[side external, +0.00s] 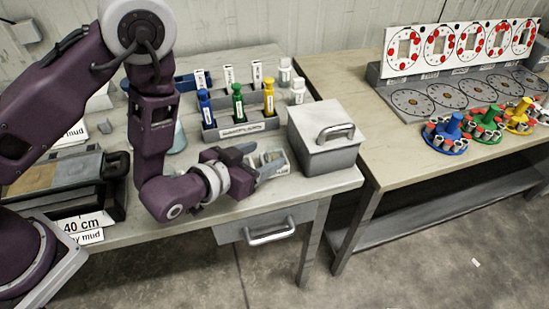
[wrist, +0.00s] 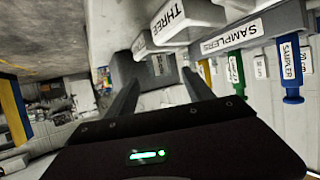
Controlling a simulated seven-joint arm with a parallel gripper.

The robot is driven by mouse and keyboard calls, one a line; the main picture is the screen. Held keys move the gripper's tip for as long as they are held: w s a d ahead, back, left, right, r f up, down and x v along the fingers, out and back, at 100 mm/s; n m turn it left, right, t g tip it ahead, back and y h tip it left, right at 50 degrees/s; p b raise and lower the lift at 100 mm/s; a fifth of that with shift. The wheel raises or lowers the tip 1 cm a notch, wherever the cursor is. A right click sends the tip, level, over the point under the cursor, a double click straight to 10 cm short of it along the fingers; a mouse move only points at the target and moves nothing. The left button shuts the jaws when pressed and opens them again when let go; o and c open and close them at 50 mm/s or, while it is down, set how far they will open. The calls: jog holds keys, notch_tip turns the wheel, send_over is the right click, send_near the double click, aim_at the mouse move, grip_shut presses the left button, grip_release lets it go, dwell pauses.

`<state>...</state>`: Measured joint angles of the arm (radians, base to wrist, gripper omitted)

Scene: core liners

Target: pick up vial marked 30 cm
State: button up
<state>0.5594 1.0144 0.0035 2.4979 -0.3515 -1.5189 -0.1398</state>
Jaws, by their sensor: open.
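Several small white vials with dark label marks stand at the back of the bench, including one behind the green sampler (side external: 229,75) and one farther right (side external: 257,73). Their labels are too small to read in the side view, so I cannot tell which is marked 30 cm. Two white labelled vials show at the right of the wrist view (wrist: 260,67), beyond the samplers; their print is hard to read.
A grey rack (side external: 240,130) holds blue, green and yellow samplers behind my gripper. A grey lidded box (side external: 330,158) with a handle stands right of it. A second table (side external: 405,115) holds dial panels and coloured carousels. A block labelled THREE (wrist: 172,18) is near in the wrist view.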

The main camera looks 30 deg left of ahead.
aim_at(279, 148)
jog(key=x, duration=0.4)
jog(key=shift+w+f, duration=0.1)
jog(key=shift+w, duration=0.3)
jog(key=shift+c, duration=0.2)
